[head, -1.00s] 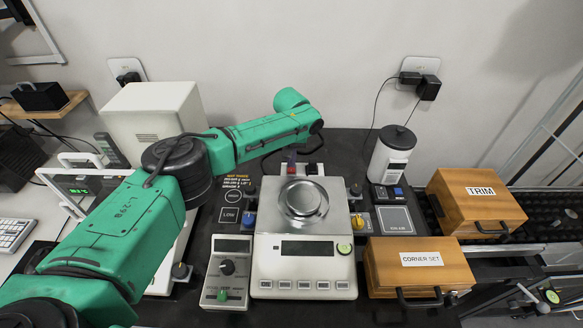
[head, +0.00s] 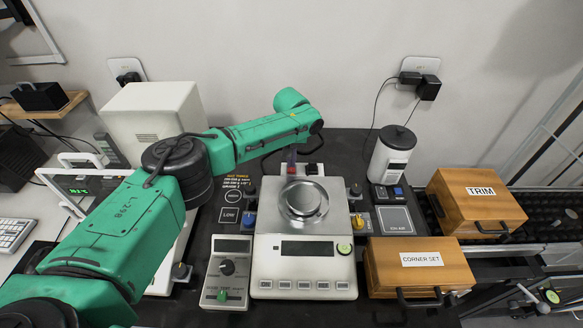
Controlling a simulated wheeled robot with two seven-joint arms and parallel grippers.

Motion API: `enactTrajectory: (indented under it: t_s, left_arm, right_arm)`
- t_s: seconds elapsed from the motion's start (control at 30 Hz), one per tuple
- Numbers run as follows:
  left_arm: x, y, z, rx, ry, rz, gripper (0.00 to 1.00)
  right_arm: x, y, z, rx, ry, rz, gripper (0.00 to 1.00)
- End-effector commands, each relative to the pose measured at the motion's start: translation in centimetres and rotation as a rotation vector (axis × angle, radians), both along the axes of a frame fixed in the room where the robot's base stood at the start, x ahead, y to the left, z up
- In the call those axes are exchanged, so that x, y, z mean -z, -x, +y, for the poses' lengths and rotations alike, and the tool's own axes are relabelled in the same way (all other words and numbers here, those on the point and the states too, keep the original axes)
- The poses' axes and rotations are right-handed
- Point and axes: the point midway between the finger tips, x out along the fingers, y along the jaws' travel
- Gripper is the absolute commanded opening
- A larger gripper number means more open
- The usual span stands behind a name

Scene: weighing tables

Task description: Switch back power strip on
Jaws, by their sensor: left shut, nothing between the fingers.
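The back power strip (head: 302,170) lies behind the balance, close to the wall side of the dark table. Only a small part of it shows, with a dark plug (head: 313,170) and a small reddish switch (head: 291,169) on it. My green left arm reaches in from the left and bends over this spot. My left gripper (head: 292,157) is shut and empty, small in the view and partly hidden under the wrist. Its tips are at or just above the switch; I cannot tell whether they touch. Whether the switch is on is too small to tell. My right gripper is out of view.
The balance (head: 304,250) with its steel pan stands just in front of the strip. A white canister (head: 391,155) stands to the right, wooden boxes labelled TRIM (head: 477,205) and CORNER SET (head: 419,270) farther right. A white cabinet (head: 150,125) stands behind my left arm.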

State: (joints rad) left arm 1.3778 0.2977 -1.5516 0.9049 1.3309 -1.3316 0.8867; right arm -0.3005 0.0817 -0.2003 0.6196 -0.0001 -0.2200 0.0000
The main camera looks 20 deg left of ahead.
Motion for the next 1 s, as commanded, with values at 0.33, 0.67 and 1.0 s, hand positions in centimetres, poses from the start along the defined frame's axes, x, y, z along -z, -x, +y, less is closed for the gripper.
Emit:
enactTrajectory:
  t_s: [0.33, 0.67, 1.0]
  left_arm:
    - [0.4, 0.0, 0.0, 0.000, 0.000, 0.000, 0.00]
    - [0.9, 0.0, 0.0, 0.000, 0.000, 0.000, 0.00]
    - [1.4, 0.0, 0.0, 0.000, 0.000, 0.000, 0.00]
  right_arm:
    - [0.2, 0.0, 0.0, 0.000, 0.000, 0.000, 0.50]
    - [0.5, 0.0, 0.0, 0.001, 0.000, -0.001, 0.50]
    - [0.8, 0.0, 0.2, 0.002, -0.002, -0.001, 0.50]
